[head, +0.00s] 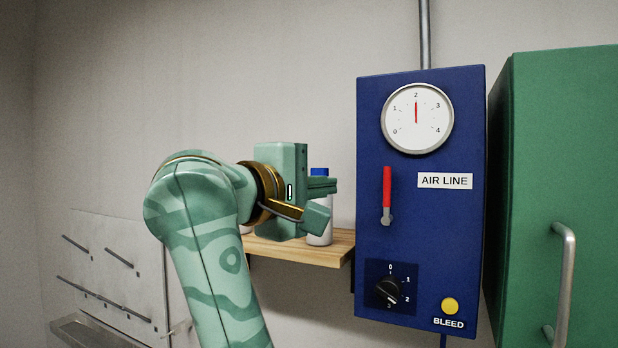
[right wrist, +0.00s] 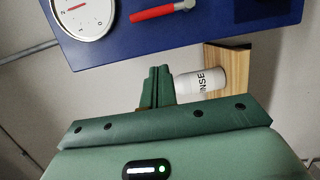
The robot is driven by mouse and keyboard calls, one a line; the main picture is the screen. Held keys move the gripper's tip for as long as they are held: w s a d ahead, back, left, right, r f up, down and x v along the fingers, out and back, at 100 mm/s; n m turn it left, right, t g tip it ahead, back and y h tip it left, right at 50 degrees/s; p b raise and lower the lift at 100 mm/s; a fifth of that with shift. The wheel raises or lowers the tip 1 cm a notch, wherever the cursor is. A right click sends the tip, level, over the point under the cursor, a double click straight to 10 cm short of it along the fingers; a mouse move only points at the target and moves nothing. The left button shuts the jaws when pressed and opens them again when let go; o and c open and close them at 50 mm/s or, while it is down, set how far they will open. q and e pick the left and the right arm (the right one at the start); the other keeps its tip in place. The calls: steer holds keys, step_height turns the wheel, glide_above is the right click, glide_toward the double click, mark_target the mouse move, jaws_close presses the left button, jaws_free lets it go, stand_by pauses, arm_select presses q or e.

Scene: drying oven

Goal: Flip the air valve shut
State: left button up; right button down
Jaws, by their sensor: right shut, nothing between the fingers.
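The air valve has a red lever (head: 387,188) that points straight up from a grey pivot at its lower end, on the front of the blue AIR LINE panel (head: 460,245). The lever also shows at the top of the right wrist view (right wrist: 153,12). My right gripper (head: 331,186) is shut and empty, left of the panel and apart from the lever, in front of the shelf. Its closed fingers show in the right wrist view (right wrist: 158,80). My left gripper is not in view.
The panel carries a gauge (head: 416,118) with its needle at 2, a black rotary knob (head: 388,291) and a yellow BLEED button (head: 450,306). A white bottle (head: 320,232) stands on a wooden shelf (head: 300,248) behind my gripper. A green cabinet (head: 535,200) stands at right.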

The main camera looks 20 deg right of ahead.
mark_target(373, 183)
steer(key=d+p, duration=0.3)
steer(key=d, duration=0.3)
steer(key=shift+s+d+r, duration=0.1)
steer(key=shift+d, duration=0.05)
steer(key=shift+s, duration=0.55)
steer(key=shift+w+d, duration=0.15)
steer(key=shift+d, duration=0.1)
